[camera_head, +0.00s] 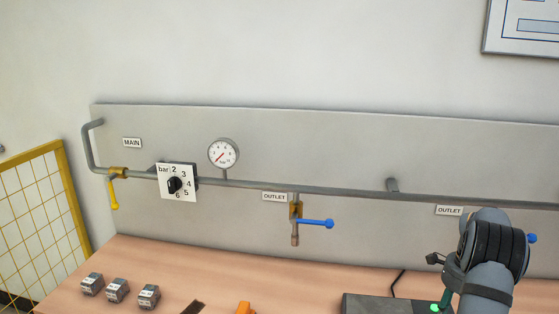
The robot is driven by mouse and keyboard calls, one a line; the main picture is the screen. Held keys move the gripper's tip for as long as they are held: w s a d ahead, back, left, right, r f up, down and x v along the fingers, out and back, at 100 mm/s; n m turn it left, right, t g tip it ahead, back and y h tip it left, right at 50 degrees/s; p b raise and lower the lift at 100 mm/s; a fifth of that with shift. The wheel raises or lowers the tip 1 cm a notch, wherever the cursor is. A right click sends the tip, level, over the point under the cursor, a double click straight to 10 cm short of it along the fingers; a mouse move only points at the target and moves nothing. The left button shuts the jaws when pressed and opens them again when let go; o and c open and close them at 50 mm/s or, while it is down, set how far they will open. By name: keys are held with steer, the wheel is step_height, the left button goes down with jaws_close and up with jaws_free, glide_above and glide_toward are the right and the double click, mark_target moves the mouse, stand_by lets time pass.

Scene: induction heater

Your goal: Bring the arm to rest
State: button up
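My arm shows at the lower right as a grey link with a black ribbed section, in front of the panel and table. My gripper's fingers cannot be made out. A small dark part (436,259) juts out left of the arm, and I cannot tell whether it belongs to the gripper. The arm hides most of the right outlet valve; only its blue handle end (532,238) shows.
The grey wall panel (330,140) carries a pipe, gauge (223,154), regulator dial (176,183), yellow-handled valve (114,192) and blue-handled valve (316,223). Three small grey blocks (116,290), an orange item (245,308) and a dark device (385,303) sit on the table.

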step_height(320, 180, up, 9)
step_height(320, 180, down, 12)
steer(key=shift+s+a+r, duration=0.1)
steer(key=r+n+p, duration=0.1)
steer(key=n+p, duration=0.1)
steer(key=shift+r+p, duration=0.1)
steer(key=shift+p, duration=0.2)
steer(key=n+p, duration=0.2)
steer(key=p, duration=0.1)
steer(key=n+p, duration=0.1)
steer(key=n, duration=0.1)
steer(key=shift+d, duration=0.25)
steer(key=n+p, duration=0.2)
steer(key=p, duration=0.1)
step_height(320, 180, up, 7)
steer(key=w+d+n+t+h+b, duration=0.1)
steer(key=w+d+n+b, duration=0.1)
steer(key=b, duration=0.1)
steer(key=shift+n+t, duration=0.4)
steer(key=shift+w+d, duration=0.1)
steer(key=shift+w, duration=0.05)
